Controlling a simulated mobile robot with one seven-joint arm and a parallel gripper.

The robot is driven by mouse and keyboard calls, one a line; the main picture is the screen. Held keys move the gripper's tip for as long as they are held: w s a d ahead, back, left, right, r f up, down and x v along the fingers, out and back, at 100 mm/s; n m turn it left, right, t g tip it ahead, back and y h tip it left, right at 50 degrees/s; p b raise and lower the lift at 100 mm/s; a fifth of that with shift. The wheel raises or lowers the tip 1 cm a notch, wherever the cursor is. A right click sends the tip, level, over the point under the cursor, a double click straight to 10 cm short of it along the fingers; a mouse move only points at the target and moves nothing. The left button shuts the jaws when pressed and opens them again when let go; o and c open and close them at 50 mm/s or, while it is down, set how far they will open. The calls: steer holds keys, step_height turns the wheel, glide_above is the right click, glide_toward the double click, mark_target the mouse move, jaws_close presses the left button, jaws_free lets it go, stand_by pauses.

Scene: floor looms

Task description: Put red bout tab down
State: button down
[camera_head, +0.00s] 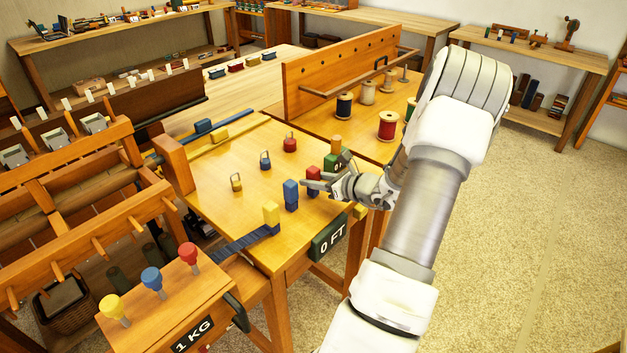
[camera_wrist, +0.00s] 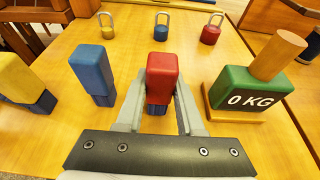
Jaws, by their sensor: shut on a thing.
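The red bout tab (camera_wrist: 162,72) is an upright red block with a dark blue lower part, between my gripper's fingers (camera_wrist: 158,103) in the wrist view. My gripper is shut on it. In the head view the red tab (camera_head: 313,173) is partly hidden by my gripper (camera_head: 326,176), over the front part of the wooden table (camera_head: 225,165). The fingers hide its base, so I cannot tell whether it touches the table. A blue tab (camera_wrist: 92,72) stands just left of it, and a yellow tab (camera_wrist: 25,82) stands farther left.
A green "0 KG" block (camera_wrist: 245,92) with a wooden peg stands close on the right. Yellow (camera_wrist: 107,27), blue (camera_wrist: 161,28) and red (camera_wrist: 211,31) padlock-shaped weights stand behind, with clear tabletop between. Thread spools (camera_head: 388,125) stand on the right-hand table.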

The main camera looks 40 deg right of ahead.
steer(key=shift+f, duration=0.1)
steer(key=shift+f, duration=0.15)
steer(key=c, duration=0.5)
jaws_free()
steer(key=shift+r, duration=0.4)
steer(key=p+v, duration=0.1)
steer(key=v, duration=1.1)
steer(key=shift+f, duration=0.15)
